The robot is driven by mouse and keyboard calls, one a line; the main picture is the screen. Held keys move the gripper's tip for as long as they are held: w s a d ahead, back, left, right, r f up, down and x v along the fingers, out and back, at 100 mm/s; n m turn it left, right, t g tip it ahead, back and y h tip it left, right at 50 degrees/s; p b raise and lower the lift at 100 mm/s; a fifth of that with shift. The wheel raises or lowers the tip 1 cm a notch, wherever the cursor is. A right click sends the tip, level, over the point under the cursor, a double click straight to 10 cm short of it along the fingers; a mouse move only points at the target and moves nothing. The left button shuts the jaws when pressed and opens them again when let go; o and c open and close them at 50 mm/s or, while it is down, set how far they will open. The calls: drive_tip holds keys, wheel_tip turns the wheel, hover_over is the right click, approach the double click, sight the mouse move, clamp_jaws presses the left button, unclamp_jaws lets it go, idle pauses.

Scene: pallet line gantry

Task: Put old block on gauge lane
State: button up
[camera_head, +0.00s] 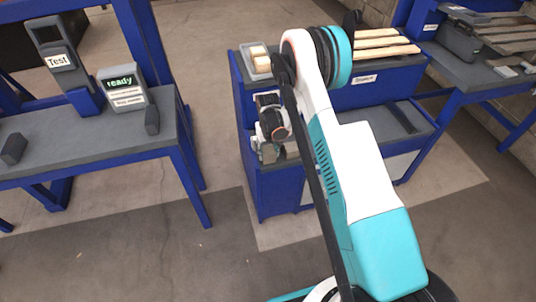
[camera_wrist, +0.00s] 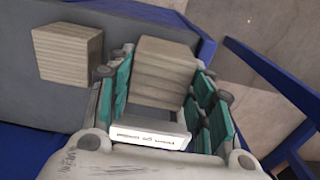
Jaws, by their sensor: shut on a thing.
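My gripper (camera_wrist: 160,85) has teal-padded fingers, and they are shut on a pale wooden block (camera_wrist: 165,70) with visible grain. A second, similar wooden block (camera_wrist: 67,54) stands on a grey surface (camera_wrist: 28,95) to the left of the fingers, apart from the held one. A grey piece with a white label (camera_wrist: 150,138) shows between the fingers, below the held block; its text looks upside down and I cannot read it. In the head view my gripper (camera_head: 270,152) points down at the left side of the blue bench (camera_head: 275,190). I cannot tell which surface is the gauge lane.
A light tray (camera_head: 257,73) with wooden pieces sits on the blue bench's upper shelf, with several wooden strips (camera_head: 385,43) to its right. A grey-topped table (camera_head: 80,140) at left holds a "Test" stand (camera_head: 60,62) and a "ready" display (camera_head: 120,82). Floor lies between them.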

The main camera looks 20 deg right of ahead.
drive_tip(key=shift+f, duration=0.55)
drive_tip(key=shift+f, duration=0.1)
drive_tip(key=o, duration=1.1)
